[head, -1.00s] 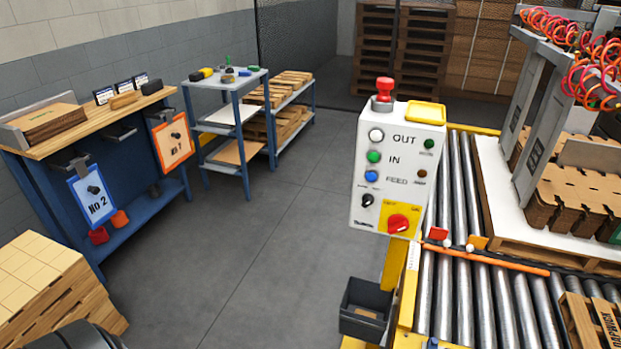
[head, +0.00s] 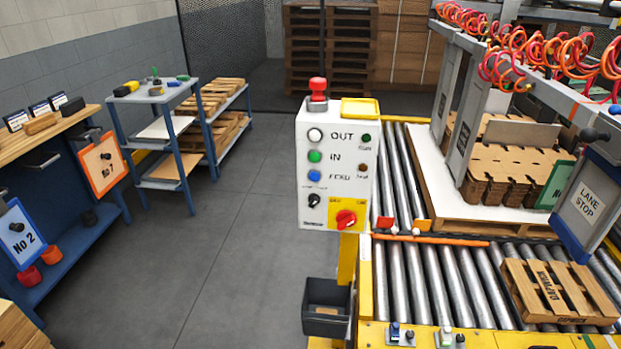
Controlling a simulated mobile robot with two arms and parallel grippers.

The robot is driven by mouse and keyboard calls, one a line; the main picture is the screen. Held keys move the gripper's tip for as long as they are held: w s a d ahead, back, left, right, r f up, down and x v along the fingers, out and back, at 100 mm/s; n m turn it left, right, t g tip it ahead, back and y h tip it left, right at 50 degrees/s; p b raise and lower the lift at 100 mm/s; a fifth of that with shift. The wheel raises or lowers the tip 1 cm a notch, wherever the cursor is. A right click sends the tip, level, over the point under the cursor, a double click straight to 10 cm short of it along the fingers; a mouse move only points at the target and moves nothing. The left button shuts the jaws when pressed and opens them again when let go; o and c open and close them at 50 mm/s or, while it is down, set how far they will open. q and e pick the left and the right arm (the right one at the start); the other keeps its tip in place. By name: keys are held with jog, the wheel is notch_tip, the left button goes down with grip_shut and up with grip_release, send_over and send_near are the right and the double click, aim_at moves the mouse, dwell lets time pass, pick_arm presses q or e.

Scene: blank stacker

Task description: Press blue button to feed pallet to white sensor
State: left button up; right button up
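The white control box (head: 338,165) stands on a yellow post in the middle of the head view. Its blue button (head: 314,175), labelled FEED, sits below the green IN button (head: 314,156) and the white OUT button (head: 315,135). A wooden pallet (head: 548,292) marked with dark lettering lies on the near rollers at the right. Another pallet with a white sheet and stacked brown cardboard blanks (head: 505,172) stands on the rollers behind. I cannot pick out a white sensor for certain. Neither of my grippers shows.
The roller conveyor (head: 440,280) fills the right, with an orange bar (head: 430,238) across it. A LANE STOP sign (head: 587,203) hangs at right. A dark bin (head: 327,307) sits below the box. A blue bench and shelves (head: 158,98) stand left; the floor (head: 220,250) between is clear.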

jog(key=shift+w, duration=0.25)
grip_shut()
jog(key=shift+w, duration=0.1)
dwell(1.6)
